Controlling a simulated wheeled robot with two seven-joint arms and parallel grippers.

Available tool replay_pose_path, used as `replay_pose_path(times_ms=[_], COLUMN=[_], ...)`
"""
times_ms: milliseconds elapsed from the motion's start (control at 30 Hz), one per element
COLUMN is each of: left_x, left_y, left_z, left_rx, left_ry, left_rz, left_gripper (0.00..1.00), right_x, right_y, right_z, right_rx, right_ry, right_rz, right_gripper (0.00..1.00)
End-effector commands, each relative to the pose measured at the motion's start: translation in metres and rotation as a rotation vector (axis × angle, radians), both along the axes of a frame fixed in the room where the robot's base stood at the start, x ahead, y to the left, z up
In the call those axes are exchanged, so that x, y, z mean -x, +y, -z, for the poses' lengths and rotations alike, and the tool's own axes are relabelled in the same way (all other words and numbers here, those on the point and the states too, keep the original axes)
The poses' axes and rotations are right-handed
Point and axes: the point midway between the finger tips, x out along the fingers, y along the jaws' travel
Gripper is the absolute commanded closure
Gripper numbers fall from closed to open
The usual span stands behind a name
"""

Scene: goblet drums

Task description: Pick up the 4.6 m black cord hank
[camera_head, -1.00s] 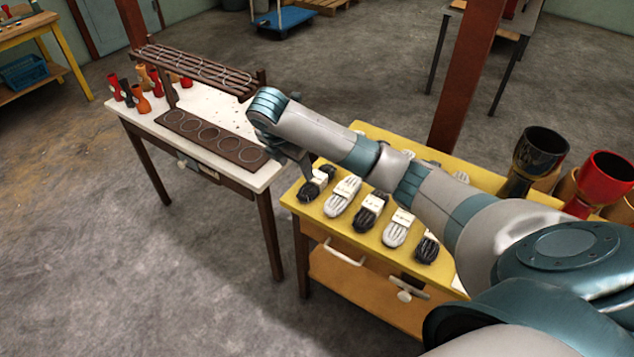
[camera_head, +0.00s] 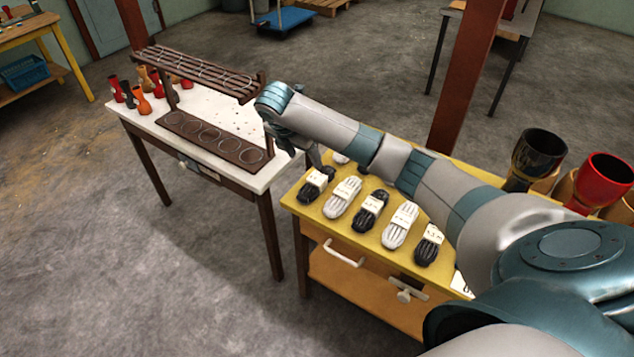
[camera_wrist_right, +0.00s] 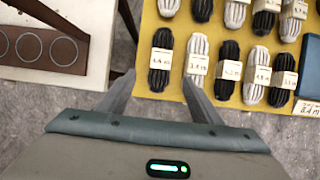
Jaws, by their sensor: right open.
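Black and white cord hanks with pale labels lie in rows on a yellow table. A black hank (camera_wrist_right: 161,60) at the left end of the near row lies ahead of my right gripper's fingers; its label seems to read 4.6 m, but the print is small. In the head view this hank (camera_head: 316,185) is at the table's near left corner. My right gripper (camera_wrist_right: 158,80) is open and empty, its fingertips apart on either side of the hank's line in the wrist view. In the head view the gripper is partly hidden by its wrist. My left gripper is out of view.
Other hanks, white (camera_head: 342,197) and black (camera_head: 370,212), lie close beside it on the yellow table (camera_head: 287,200). A white table (camera_head: 215,105) with a dark rack (camera_head: 195,72) and small drums stands to the left. Large goblet drums (camera_head: 600,180) stand at right.

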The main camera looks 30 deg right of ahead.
Motion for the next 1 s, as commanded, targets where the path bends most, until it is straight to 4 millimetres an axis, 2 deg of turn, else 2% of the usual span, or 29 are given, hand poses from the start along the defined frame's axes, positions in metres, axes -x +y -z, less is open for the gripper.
replay_pose_path(times_ms=[300,500,1000], left_x=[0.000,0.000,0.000], left_y=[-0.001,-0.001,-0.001], left_z=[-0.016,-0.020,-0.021], left_rx=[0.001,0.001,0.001], left_ry=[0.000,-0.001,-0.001], left_rz=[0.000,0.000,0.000], left_gripper=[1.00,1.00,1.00], right_x=[-0.007,-0.011,-0.012], right_y=[-0.021,-0.029,-0.031], right_z=[0.053,0.074,0.081], right_rx=[0.000,0.001,0.000], right_ry=[0.003,0.001,0.000], right_rz=[0.002,0.002,0.001], right_gripper=[0.41,0.41,0.41])
